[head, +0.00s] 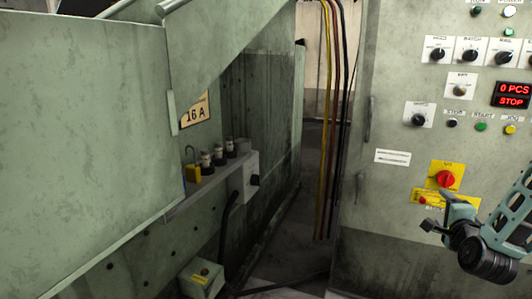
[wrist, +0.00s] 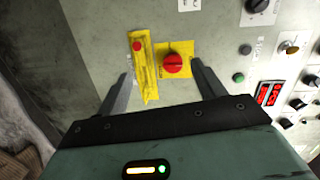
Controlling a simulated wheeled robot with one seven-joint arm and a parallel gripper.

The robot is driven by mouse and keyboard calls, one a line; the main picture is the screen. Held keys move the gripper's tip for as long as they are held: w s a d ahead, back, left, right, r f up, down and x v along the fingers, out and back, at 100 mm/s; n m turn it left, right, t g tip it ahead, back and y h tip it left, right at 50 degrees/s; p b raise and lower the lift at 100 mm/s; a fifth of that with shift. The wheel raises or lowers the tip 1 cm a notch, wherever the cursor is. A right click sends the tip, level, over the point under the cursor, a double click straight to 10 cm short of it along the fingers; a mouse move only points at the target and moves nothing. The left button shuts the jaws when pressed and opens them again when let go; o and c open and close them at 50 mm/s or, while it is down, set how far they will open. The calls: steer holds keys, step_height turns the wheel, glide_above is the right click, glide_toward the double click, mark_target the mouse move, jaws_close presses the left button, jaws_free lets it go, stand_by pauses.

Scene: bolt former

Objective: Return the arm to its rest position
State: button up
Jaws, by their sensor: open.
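My gripper (head: 436,212) is at the lower right in the head view, in front of the control panel just below the red rotary switch (head: 445,179). In the wrist view my gripper (wrist: 160,70) has its two dark fingers spread apart with nothing between them. The red switch (wrist: 173,64) on its yellow plate shows beyond the fingers, and I see no contact. My teal arm (head: 512,225) reaches in from the right edge. The rest of the arm is out of view.
The control panel (head: 390,120) carries knobs, buttons and a display (head: 513,95) reading "0 PCS STOP". A narrow gap with hanging cables (head: 330,120) lies left of it. A large green cover (head: 80,130) fills the left.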

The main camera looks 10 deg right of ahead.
steer(key=w+a+n+g+y, duration=0.3)
steer(key=a+n+y, duration=0.5)
steer(key=a, duration=1)
steer(key=s+a+n+g+y, duration=0.1)
steer(key=s+a+n+g, duration=0.3)
steer(key=a, duration=0.3)
steer(key=s+a+n+g, duration=0.1)
steer(key=s+a+n, duration=0.2)
steer(key=a+n, duration=0.35)
steer(key=s+a+r+n+g, duration=0.1)
steer(key=s+a+n+g, duration=0.2)
steer(key=s, duration=0.5)
steer(key=s+a+r+n+g+h, duration=0.1)
steer(key=s+a+r+n+g, duration=0.1)
steer(key=s+a+n, duration=0.35)
steer(key=s+a+r+n+g, duration=0.1)
steer(key=s+a+n+g, duration=0.1)
steer(key=s, duration=0.7)
step_height(320, 180, up, 29)
steer(key=s+p, duration=0.1)
steer(key=p, duration=2.7)
steer(key=shift+d+f+h, duration=0.2)
steer(key=shift+d+h, duration=0.05)
steer(key=shift+h, duration=0.05)
